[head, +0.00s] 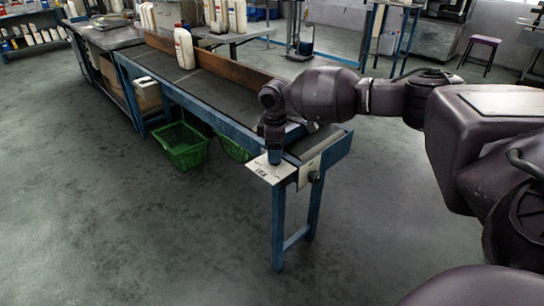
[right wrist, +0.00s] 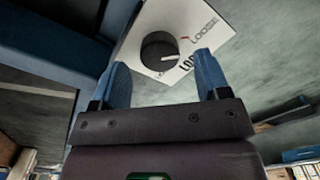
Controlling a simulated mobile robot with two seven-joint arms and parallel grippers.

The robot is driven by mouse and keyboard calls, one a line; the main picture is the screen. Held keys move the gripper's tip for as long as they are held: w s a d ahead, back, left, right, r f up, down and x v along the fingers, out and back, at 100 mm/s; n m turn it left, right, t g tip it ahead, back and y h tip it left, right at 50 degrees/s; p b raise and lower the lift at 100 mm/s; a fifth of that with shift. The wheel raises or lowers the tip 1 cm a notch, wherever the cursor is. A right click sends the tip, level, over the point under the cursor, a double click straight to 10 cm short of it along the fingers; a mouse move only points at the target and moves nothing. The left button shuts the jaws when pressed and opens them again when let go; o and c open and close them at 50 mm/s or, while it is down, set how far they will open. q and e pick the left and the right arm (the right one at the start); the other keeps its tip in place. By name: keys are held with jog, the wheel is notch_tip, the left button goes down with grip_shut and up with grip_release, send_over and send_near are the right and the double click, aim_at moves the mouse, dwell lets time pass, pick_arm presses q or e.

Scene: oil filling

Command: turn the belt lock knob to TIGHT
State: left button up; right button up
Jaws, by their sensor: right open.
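The belt lock knob (right wrist: 159,50) is a dark round knob on a white label plate (right wrist: 222,28) in the right wrist view. The plate reads LOOSE, with a bold word partly hidden by a finger and a small red mark near the knob. A short pale line shows on the knob's face. My right gripper (right wrist: 162,62) is open, its blue fingers on either side of the knob; I cannot tell if they touch it. In the head view my right gripper (head: 274,155) points down over the white plate (head: 268,172) at the conveyor's near corner and hides the knob. My left gripper is not in view.
The conveyor (head: 215,92) has a brown side rail and carries a white jug (head: 184,48). Another dark knob (head: 313,177) sits on its end face. A green crate (head: 181,146) stands on the floor beneath. The floor in front is clear.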

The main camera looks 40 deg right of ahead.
jog(key=shift+f, duration=1.15)
jog(key=c, duration=0.9)
